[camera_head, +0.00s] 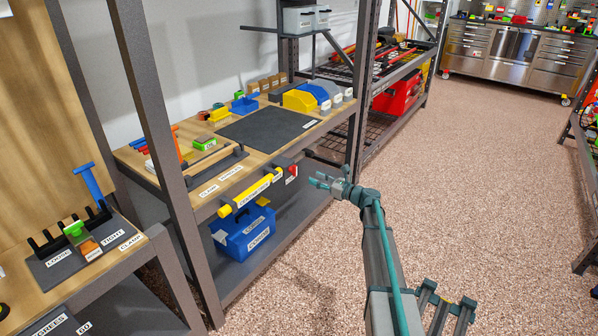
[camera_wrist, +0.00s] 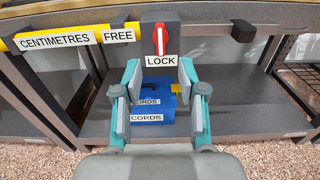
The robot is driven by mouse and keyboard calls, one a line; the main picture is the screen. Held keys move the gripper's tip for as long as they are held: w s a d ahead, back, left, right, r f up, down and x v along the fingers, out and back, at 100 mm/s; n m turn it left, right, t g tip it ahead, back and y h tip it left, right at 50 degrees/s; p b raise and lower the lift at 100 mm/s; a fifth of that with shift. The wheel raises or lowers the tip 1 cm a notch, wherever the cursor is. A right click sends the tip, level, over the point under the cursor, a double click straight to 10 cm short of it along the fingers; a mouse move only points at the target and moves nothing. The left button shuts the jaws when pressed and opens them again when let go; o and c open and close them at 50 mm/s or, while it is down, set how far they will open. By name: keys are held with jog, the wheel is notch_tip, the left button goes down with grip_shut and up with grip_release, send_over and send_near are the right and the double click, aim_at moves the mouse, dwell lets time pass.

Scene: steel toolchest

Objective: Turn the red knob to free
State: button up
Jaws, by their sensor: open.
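The red knob (camera_wrist: 160,46) is on a dark grey block (camera_wrist: 174,21) at the shelf's front edge. Its narrow red handle has a white stripe and stands upright in the wrist view, in line with the LOCK label (camera_wrist: 161,61) below it. The FREE label (camera_wrist: 119,35) is to its left. In the head view the knob (camera_head: 291,172) shows small. My gripper (camera_wrist: 161,84) is open and empty, its fingers spread below the knob in the wrist view and apart from it. In the head view my gripper (camera_head: 326,182) is right of the knob, over the aisle.
A yellow bar (camera_wrist: 60,40) marked CENTIMETRES runs along the shelf edge left of the knob. A dark block (camera_wrist: 243,31) juts out to its right. A blue box (camera_head: 243,236) stands on the lower shelf. The aisle floor (camera_head: 470,190) is clear.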

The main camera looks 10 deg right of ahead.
aim_at(293, 170)
jog(key=x, duration=1)
grip_shut()
